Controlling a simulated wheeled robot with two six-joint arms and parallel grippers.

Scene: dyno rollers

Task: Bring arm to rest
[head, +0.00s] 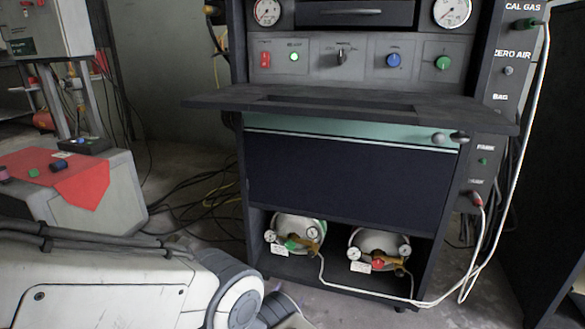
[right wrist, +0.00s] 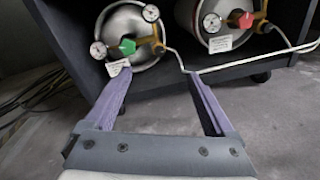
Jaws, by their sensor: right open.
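My right gripper (right wrist: 157,76) is open and empty in the right wrist view, its two purple fingers spread toward the cabinet's lower shelf. Two gas cylinders lie on that shelf behind the fingertips: one with a green knob (right wrist: 128,47) and one with a red knob. I cannot tell whether the fingers touch anything. In the head view only a small purple part of my right gripper (head: 288,303) shows at the bottom, in front of the cabinet, mostly hidden by my arm. My left gripper is not in view.
The dark cabinet (head: 345,180) has a protruding shelf (head: 215,101). White hoses (head: 511,190) run from a green plug at CAL GAS and a red plug below PARK down past its right side. Cables lie on the floor at left, near a grey box with a red cloth (head: 90,186).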

